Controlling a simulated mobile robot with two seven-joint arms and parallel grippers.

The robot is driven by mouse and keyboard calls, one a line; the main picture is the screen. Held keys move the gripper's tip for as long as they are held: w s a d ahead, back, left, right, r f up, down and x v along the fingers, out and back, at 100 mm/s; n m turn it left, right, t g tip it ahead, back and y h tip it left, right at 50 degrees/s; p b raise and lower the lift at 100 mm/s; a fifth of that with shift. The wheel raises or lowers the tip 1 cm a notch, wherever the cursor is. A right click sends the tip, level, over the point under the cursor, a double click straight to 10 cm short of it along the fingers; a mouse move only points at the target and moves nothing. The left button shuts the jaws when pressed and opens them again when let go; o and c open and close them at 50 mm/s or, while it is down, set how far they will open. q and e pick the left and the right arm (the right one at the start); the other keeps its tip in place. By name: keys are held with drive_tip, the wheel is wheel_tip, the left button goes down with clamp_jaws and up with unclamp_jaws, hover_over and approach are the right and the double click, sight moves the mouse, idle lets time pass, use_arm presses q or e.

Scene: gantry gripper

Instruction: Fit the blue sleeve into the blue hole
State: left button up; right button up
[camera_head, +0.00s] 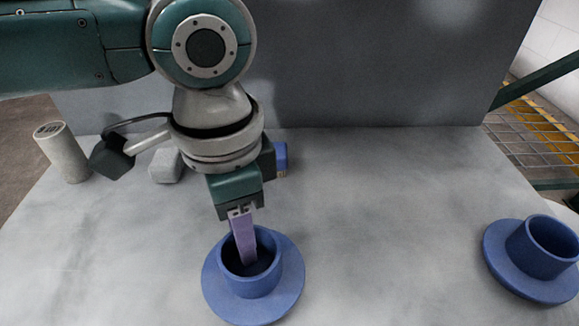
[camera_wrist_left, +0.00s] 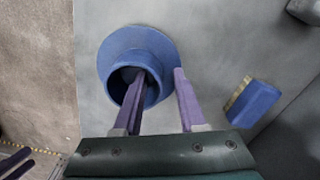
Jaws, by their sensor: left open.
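A blue flanged ring (camera_head: 285,287) stands on the grey table at the front; it also shows in the left wrist view (camera_wrist_left: 112,55). A second blue flanged ring (camera_head: 500,262) stands at the far right. Both have open, upright collars; I cannot tell which one is the sleeve and which holds the hole. My left gripper (camera_head: 246,250) is open over the nearer ring. In the left wrist view its fingers (camera_wrist_left: 160,75) are apart: one reaches into the collar, the other is outside its wall. In the head view only one finger shows clearly. My right gripper does not show.
A blue block with a yellowish end (camera_head: 281,156) lies behind the gripper; it also shows in the left wrist view (camera_wrist_left: 256,104). A pale grey cylinder (camera_head: 64,155) and a grey block (camera_head: 165,168) are at the back left. The table between the two rings is clear. A grey panel (camera_head: 380,70) closes the back.

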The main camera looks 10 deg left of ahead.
use_arm(q)
drive_tip(key=shift+f, duration=0.15)
drive_tip(key=shift+c, duration=0.3)
clamp_jaws()
idle(1.1)
